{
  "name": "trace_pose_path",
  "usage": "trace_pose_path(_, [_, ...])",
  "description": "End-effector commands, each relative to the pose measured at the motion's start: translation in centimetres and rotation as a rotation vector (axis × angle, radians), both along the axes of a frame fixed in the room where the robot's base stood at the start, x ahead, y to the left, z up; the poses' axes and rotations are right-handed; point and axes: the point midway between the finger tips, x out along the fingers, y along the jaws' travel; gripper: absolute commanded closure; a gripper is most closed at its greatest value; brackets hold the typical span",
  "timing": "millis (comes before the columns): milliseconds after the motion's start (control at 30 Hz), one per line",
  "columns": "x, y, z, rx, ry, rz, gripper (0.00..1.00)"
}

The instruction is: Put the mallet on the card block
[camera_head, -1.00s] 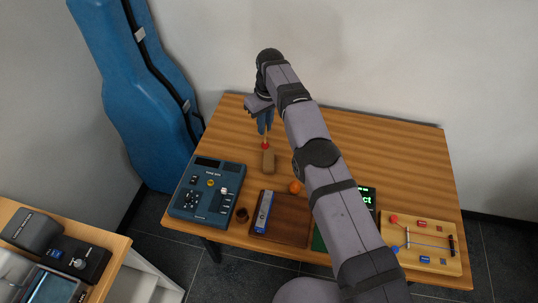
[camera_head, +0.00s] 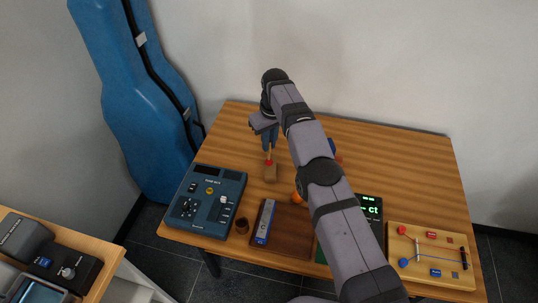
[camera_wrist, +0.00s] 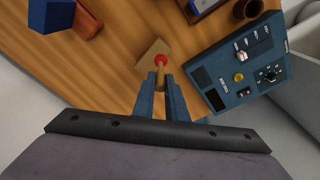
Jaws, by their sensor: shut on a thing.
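My gripper (camera_head: 269,146) is shut on the mallet, a thin wooden stick with a red ball head (camera_head: 269,162). The head points down, away from the fingers. The tan card block (camera_head: 271,175) sits on the table below, and the red head overlaps its far part in the head view. In the wrist view the mallet handle (camera_wrist: 160,79) is between the blue fingers (camera_wrist: 160,92), and the red head (camera_wrist: 161,60) lies in front of the card block (camera_wrist: 148,57). I cannot tell whether the head touches the block.
A blue control box (camera_head: 207,201) stands left of the block. A small brown cup (camera_head: 242,225), a wooden tray (camera_head: 290,235) with a harmonica (camera_head: 265,221) and an orange ball (camera_head: 297,197) are nearer the front. A blue object (camera_wrist: 50,15) stands at the wrist view's upper left.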

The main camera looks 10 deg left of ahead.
Motion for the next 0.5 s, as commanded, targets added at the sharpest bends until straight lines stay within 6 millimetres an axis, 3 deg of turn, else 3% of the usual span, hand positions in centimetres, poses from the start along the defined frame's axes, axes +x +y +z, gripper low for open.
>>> trace_pose_path(200, [0.0,0.0,-0.3,0.001,-0.001,0.0,1.0])
trace_pose_path(500, [0.0,0.0,-3.4,0.0,0.001,0.0,1.0])
